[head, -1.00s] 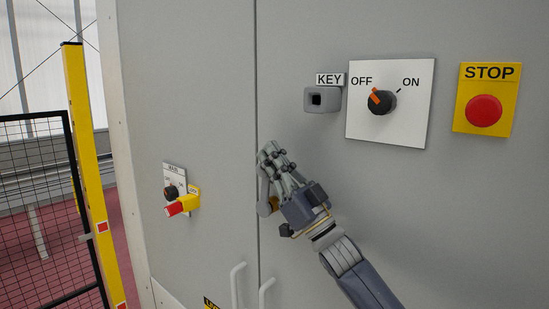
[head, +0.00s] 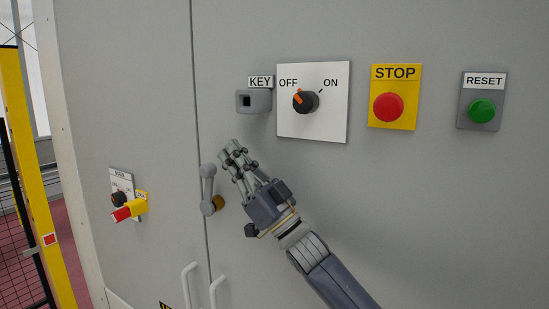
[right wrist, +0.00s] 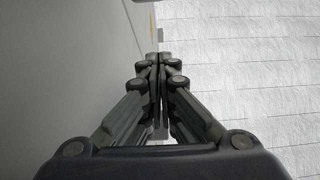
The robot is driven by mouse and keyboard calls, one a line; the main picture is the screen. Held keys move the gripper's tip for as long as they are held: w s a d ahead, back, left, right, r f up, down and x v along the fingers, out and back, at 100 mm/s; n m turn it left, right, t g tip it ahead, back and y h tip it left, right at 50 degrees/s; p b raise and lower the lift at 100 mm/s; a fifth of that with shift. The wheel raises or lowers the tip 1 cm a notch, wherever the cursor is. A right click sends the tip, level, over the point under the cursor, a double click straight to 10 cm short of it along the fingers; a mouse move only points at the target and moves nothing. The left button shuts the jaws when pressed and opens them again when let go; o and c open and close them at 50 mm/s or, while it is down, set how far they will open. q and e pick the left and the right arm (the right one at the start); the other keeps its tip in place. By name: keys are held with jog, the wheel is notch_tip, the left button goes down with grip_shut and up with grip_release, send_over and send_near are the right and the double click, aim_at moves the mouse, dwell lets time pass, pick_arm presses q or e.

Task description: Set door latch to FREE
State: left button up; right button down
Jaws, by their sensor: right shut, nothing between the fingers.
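The door latch (head: 208,188) is a grey lever beside the door seam in the head view. Its arm stands about upright, with a round knob at the top and a thicker hub at the bottom, next to a brass-coloured round part (head: 218,203). No FREE marking can be read near it. My right gripper (head: 231,149) is shut and empty, with its fingertips up and to the right of the latch knob, apart from it in the picture. In the right wrist view its fingers (right wrist: 160,66) are together with nothing between them. My left gripper is not in view.
Above are a KEY socket (head: 254,101), an OFF/ON rotary switch (head: 306,101) turned toward OFF, a red STOP button (head: 388,107) and a green RESET button (head: 481,111). A red-handled lock (head: 128,212) juts out at left. Door handles (head: 190,285) stick out below.

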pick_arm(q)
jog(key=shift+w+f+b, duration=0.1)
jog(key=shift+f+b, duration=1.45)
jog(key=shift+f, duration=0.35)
pick_arm(e)
jog(key=shift+s+d+r, duration=0.15)
jog(key=shift+s+d, duration=0.6)
jog(key=shift+d, duration=0.25)
jog(key=shift+s+d+r, duration=0.2)
jog(key=shift+s+d, duration=0.55)
jog(key=shift+d, duration=0.3)
jog(key=shift+s+d+r, duration=0.15)
jog(key=shift+s+d, duration=0.6)
jog(key=shift+d, duration=0.25)
